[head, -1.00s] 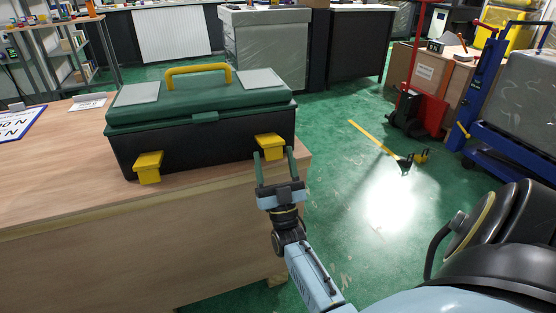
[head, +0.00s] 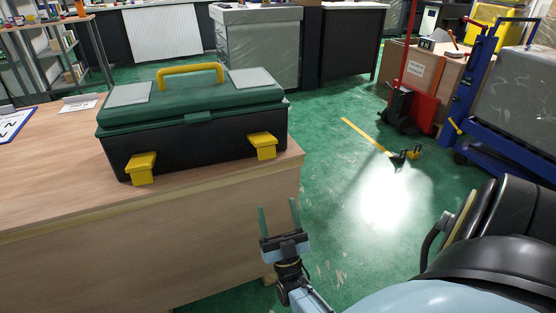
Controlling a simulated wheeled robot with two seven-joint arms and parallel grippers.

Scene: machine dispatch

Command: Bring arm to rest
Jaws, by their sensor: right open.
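My right gripper (head: 279,220) is open and empty, with its two green fingers pointing up. It is in front of the wooden table's right front corner and below the tabletop, apart from the toolbox. My right arm comes in from the bottom of the head view. A black toolbox (head: 207,145) with a green lid, yellow handle and two yellow latches stands shut on the wooden table (head: 60,195). My left gripper is not in view.
Green floor (head: 335,185) is open to the right of the table. A red and black lifting device (head: 408,108) and a blue wheeled frame (head: 470,105) stand at the right. A wrapped grey cabinet (head: 255,48) stands behind the toolbox. A white card (head: 78,105) lies on the table.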

